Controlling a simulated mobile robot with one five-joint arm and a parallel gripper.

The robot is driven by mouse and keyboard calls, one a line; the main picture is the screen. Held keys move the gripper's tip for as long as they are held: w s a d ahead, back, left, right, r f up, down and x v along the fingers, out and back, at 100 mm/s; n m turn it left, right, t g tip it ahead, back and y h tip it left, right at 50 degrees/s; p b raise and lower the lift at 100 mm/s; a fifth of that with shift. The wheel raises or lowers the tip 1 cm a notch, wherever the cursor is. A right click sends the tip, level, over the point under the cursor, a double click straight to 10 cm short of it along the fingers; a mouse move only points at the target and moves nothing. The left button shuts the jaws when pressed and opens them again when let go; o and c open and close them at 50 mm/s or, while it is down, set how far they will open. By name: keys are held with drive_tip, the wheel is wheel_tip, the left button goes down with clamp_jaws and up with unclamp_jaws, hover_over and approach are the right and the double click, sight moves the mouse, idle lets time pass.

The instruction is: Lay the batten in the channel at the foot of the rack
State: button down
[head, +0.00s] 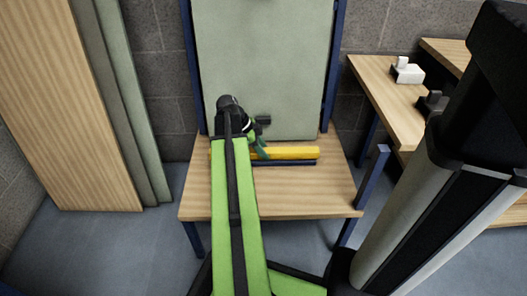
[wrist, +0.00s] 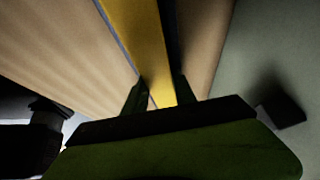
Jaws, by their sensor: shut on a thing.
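The yellow batten (head: 292,153) lies lengthwise across the wooden table, in front of the rack's pale green panel. In the wrist view the batten (wrist: 143,38) runs up from between my fingers. My gripper (head: 259,150) is shut on it left of its middle; the gripper also shows in the wrist view (wrist: 158,93). A dark blue strip, seemingly the channel's front lip (head: 287,163), shows just below the batten, and a thin blue-grey edge runs beside it in the wrist view. I cannot tell whether the batten is down in the channel or just above it. My arm hides its left part.
The pale green panel (head: 265,65) stands between the blue rack posts (head: 334,65). The table's front (head: 300,200) is bare. Large boards (head: 75,100) lean at the left. A side bench (head: 385,105) at the right carries a white block (head: 408,73) and a dark one.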

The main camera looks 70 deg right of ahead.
drive_tip(key=c, duration=1)
unclamp_jaws()
drive_tip(key=p+v, duration=0.7)
drive_tip(key=v, duration=0.1)
drive_tip(key=p+v, duration=0.4)
drive_tip(key=v, duration=0.1)
drive_tip(key=shift+s+d+r+p, duration=0.1)
drive_tip(key=shift+s+r+p, duration=0.05)
drive_tip(key=shift+s+p, duration=0.2)
drive_tip(key=w+a+f+n+t, duration=0.1)
drive_tip(key=w+a+n+t, duration=0.1)
drive_tip(key=w+a+n, duration=0.8)
drive_tip(key=w+a+f+n+t, duration=0.2)
drive_tip(key=w+a+n, duration=0.4)
drive_tip(key=w+a, duration=0.85)
drive_tip(key=w+a+n, duration=0.1)
drive_tip(key=a+n, duration=0.4)
drive_tip(key=a, duration=0.5)
drive_tip(key=w+a+n+t+y, duration=0.1)
drive_tip(key=a+n, duration=0.4)
drive_tip(key=a, duration=0.5)
drive_tip(key=w+a+n+y, duration=0.1)
drive_tip(key=w+a+n, duration=0.2)
drive_tip(key=a, duration=0.7)
drive_tip(key=shift+w+a+f+n+t, duration=0.1)
drive_tip(key=shift+n+t, duration=0.05)
drive_tip(key=shift+n, duration=0.55)
drive_tip(key=shift+w+a+n+t, duration=0.1)
drive_tip(key=shift+n+t, duration=0.05)
drive_tip(key=shift+n, duration=0.55)
